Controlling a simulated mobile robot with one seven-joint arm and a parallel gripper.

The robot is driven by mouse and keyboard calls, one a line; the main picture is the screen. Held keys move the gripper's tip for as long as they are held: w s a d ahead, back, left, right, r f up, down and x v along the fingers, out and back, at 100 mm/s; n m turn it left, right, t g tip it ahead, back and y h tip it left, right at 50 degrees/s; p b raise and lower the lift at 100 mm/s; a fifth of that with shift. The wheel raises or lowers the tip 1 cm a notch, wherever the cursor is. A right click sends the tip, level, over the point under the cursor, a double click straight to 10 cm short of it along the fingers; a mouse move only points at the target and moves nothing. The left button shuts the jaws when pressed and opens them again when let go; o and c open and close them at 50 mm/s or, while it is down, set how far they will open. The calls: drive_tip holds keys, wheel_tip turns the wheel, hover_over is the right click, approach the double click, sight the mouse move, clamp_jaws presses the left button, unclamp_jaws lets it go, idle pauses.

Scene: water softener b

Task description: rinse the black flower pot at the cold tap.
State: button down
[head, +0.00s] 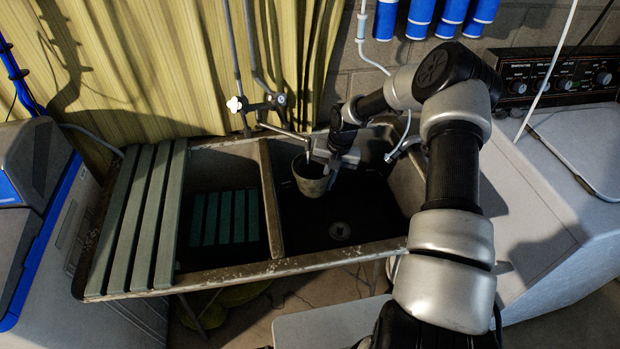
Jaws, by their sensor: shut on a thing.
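The flower pot (310,184) looks dark grey with a paler, worn wall. It is upright or slightly tilted, mouth up, over the right basin. My gripper (328,163) comes from the right and is shut on the pot's right rim. The tap's spout (285,131) reaches from the wall pipes toward the pot, and its end is just above the pot's mouth. The tap has a white handle (236,104) on the left and a darker handle (281,99) on the right. I cannot tell whether water runs or what is inside the pot.
The double sink (268,197) has a divider left of the pot. Green slats (147,215) cover its left end. The right basin's drain (340,231) is clear. A pale hose (403,140) hangs at the right back. A washing machine (570,150) stands right, and a blue-grey unit (35,200) left.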

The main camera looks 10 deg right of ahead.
drive_tip(key=shift+w+a, duration=0.15)
drive_tip(key=shift+a, duration=0.25)
drive_tip(key=shift+d, duration=0.15)
drive_tip(key=shift+s+d, duration=0.25)
drive_tip(key=shift+d, duration=0.15)
drive_tip(key=s+a, duration=0.3)
drive_tip(key=s, duration=0.4)
drive_tip(key=shift+s+p, duration=0.2)
drive_tip(key=shift+p, duration=0.25)
idle(0.9)
idle(0.4)
drive_tip(key=s+a+r+p, duration=0.1)
drive_tip(key=s+r+p, duration=0.2)
drive_tip(key=s+r, duration=0.1)
drive_tip(key=shift+s+a, duration=0.35)
drive_tip(key=shift+a, duration=0.05)
